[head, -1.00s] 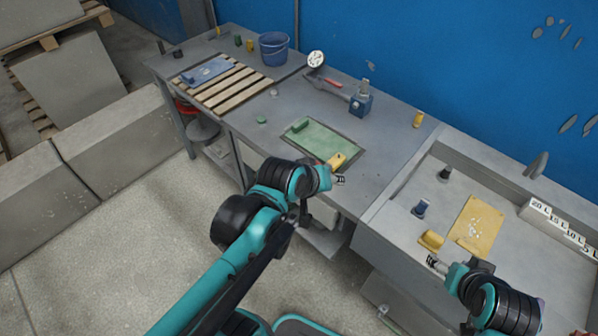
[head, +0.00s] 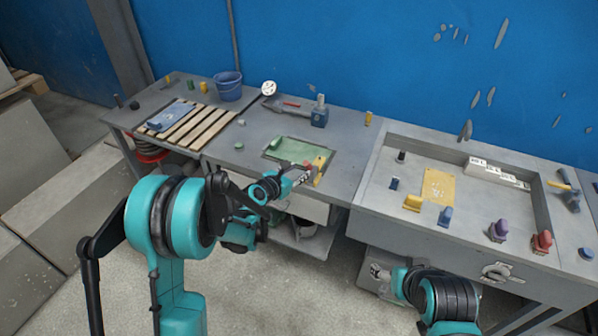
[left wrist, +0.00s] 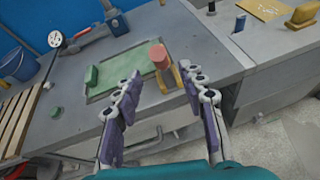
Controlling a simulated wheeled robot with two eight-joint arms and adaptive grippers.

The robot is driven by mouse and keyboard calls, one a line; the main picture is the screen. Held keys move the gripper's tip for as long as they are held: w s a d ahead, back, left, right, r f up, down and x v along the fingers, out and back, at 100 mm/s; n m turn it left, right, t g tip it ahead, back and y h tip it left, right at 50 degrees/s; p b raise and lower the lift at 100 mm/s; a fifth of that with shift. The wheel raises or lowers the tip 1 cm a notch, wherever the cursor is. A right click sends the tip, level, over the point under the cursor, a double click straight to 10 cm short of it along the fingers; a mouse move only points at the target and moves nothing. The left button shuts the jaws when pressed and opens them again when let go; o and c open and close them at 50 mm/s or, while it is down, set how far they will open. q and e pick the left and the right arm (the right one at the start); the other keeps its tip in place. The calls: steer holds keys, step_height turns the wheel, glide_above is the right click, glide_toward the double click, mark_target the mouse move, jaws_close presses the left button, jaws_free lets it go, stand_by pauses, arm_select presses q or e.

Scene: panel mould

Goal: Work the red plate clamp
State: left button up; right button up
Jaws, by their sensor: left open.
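A red, round-topped piece (left wrist: 158,55) stands at the near right corner of the green plate (left wrist: 120,72) in the left wrist view, with a yellow piece (left wrist: 166,78) against it. It looks like the red clamp, but its lower part is hidden. In the head view a little red (head: 308,167) shows beside the yellow piece (head: 319,163), partly behind my gripper. My left gripper (left wrist: 165,95) is open, its fingers apart on the near side of the red piece, with nothing between the tips. My right gripper (head: 377,272) is low before the bench front; its jaws are unclear.
A sunken tray bench on the right holds a yellow sheet (head: 437,186), a yellow block (head: 412,202) and blue, purple and red (head: 541,241) pieces. A blue bucket (head: 228,86), slatted rack (head: 200,128) and blue post block (head: 319,115) stand farther back.

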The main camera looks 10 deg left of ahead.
mark_target(307, 166)
arm_select(q)
steer(key=b+x, duration=0.1)
steer(key=x, duration=0.6)
steer(key=shift+w+f, duration=0.1)
steer(key=shift+w, duration=0.05)
jaws_close()
